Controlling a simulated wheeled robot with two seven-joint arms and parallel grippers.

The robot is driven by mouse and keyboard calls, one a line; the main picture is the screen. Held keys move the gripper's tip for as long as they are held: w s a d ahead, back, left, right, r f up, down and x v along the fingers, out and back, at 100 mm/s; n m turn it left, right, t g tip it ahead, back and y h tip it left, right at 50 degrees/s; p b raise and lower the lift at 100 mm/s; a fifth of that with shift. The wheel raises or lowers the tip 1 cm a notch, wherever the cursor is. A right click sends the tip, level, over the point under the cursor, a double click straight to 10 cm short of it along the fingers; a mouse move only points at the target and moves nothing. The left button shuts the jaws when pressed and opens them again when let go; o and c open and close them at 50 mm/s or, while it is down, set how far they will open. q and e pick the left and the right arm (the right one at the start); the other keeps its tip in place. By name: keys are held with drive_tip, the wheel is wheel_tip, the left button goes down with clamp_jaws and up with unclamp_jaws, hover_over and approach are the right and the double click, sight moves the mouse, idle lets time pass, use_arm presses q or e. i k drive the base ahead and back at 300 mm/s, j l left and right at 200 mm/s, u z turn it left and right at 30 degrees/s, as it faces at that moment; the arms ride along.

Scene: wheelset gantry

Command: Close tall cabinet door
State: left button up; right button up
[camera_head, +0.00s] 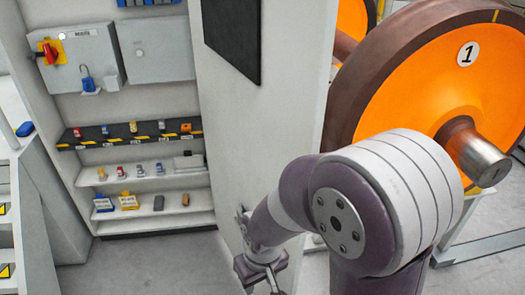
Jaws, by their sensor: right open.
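The tall cabinet (95,168) stands open at the left, its shelves and wall boxes in view. Its tall door (222,120) is a pale panel with a dark rectangle at the top, swung open at the cabinet's right side. My right arm reaches in from the lower right, in front of the door's lower right part. My right gripper (262,280) is open, at the bottom near the door's face. Its fingertips are partly cut off by the frame edge, and I cannot tell whether it touches the door. My left gripper is not in view.
A large orange wheel (425,85) marked 1, with a metal axle end (478,158), stands right of the door. Cabinet shelves (150,180) hold small items. A grey box with a red-yellow switch (50,52) hangs inside. Grey floor (150,265) is clear before the cabinet.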

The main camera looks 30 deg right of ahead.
sight(264, 67)
drive_tip(key=l+u, duration=0.1)
drive_tip(key=l, duration=0.55)
drive_tip(key=k+l+u, duration=0.1)
drive_tip(key=l, duration=0.5)
drive_tip(key=l+u, duration=0.1)
drive_tip(key=l, duration=0.55)
drive_tip(key=k+l, duration=0.15)
drive_tip(key=l, duration=0.5)
drive_tip(key=u, duration=0.05)
